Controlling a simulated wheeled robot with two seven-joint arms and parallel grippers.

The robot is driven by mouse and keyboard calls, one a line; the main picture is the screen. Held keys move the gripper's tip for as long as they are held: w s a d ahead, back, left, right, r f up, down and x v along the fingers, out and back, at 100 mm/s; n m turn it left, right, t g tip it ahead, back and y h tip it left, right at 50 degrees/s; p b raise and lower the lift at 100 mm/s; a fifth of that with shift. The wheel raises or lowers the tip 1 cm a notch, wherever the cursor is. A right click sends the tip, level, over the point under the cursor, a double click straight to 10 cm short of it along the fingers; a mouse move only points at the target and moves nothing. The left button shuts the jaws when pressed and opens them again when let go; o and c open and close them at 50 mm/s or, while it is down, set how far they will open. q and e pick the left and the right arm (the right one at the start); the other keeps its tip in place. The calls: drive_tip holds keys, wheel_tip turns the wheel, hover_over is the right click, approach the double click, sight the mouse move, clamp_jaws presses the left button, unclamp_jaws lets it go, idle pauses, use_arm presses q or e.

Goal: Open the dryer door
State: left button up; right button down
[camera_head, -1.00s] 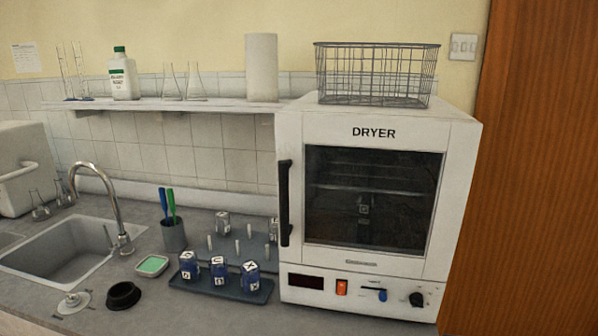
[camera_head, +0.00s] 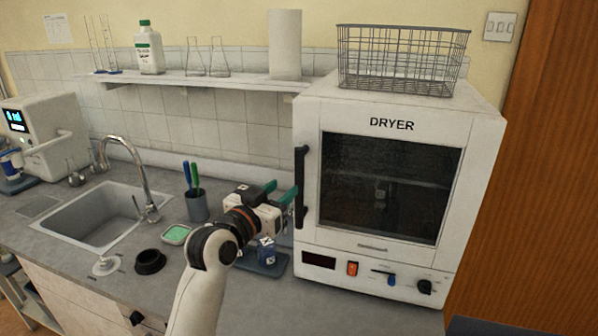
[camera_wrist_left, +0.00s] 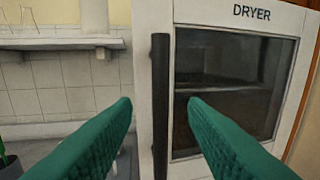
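The white dryer (camera_head: 480,150) stands on the counter at the right, and its glass door (camera_head: 388,185) is closed. The black vertical door handle (camera_head: 301,186) is on the door's left side. My left gripper (camera_head: 281,192) is just left of the handle in the head view. In the left wrist view its green fingers (camera_wrist_left: 160,115) are spread apart and empty. The handle (camera_wrist_left: 160,105) appears between them, farther ahead; I cannot tell whether it lies inside the grasp. My right gripper is not in view.
A wire basket (camera_head: 400,60) sits on top of the dryer. A rack with a blue-labelled vial (camera_head: 267,252) is below my left arm. A cup with pens (camera_head: 196,205), a sink (camera_head: 95,215) and a shelf (camera_head: 190,80) are to the left.

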sight(297, 177)
use_arm(q)
drive_tip(key=p+x, duration=0.2)
drive_tip(key=x, duration=0.5)
drive_tip(key=shift+d, duration=0.1)
drive_tip(key=shift+w+d+f, duration=0.1)
drive_tip(key=shift+w+d, duration=0.15)
drive_tip(key=shift+w, duration=0.35)
drive_tip(key=shift+c, duration=0.2)
clamp_jaws()
